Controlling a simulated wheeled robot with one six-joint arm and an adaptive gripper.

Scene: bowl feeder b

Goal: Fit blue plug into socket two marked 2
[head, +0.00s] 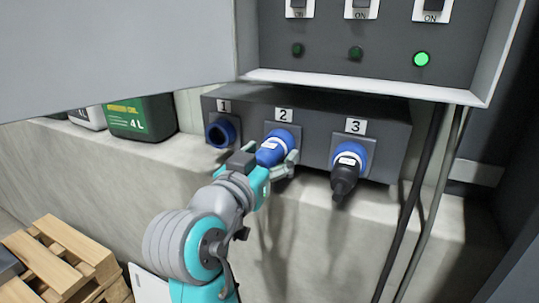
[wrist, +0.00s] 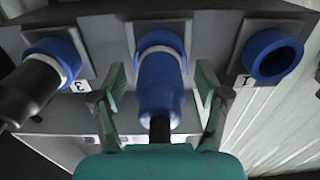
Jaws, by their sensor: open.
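The blue plug (head: 272,150) sits in socket two, below the sign marked 2 (head: 285,115), on the grey socket box. It also shows in the wrist view (wrist: 161,88), with a pale ring where it meets the socket collar and a dark cable end toward me. My gripper (head: 276,163) is at this plug. In the wrist view its two fingers (wrist: 160,95) stand open on either side of the plug, with gaps between fingers and plug. How deep the plug is seated I cannot tell.
Socket one (head: 221,133), to the left in the head view, is empty. Socket three holds a blue and black plug (head: 346,170). A switch panel (head: 390,55) with a lit green lamp (head: 421,59) overhangs the box. A green canister (head: 142,117) stands on the ledge at left.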

